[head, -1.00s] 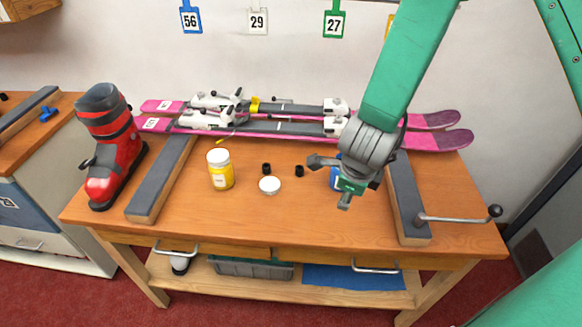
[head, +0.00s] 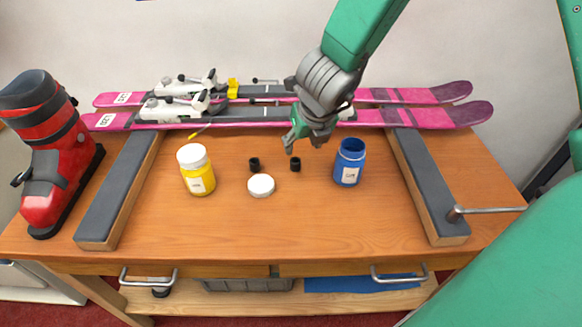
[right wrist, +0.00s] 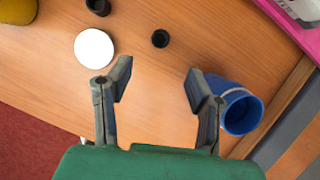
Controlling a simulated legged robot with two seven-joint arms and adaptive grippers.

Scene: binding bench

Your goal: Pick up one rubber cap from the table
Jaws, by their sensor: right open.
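Two small black rubber caps stand on the wooden table, a left one (head: 254,164) and a right one (head: 295,164), with a white round lid between and in front of them. My right gripper (head: 304,145) is above the table, close to the right cap in the head view. In the right wrist view the fingers (right wrist: 158,85) are spread and empty. The right cap (right wrist: 160,38) lies beyond the fingertips, about midway between them, and the left cap (right wrist: 98,7) is at the top edge. My left gripper is not in view.
The white lid (head: 261,185) and a yellow bottle (head: 196,170) are left of the gripper. An open blue jar (head: 349,162) stands to the right, close to one finger in the wrist view. Pink skis (head: 430,116) lie behind; a red boot (head: 48,150) stands far left.

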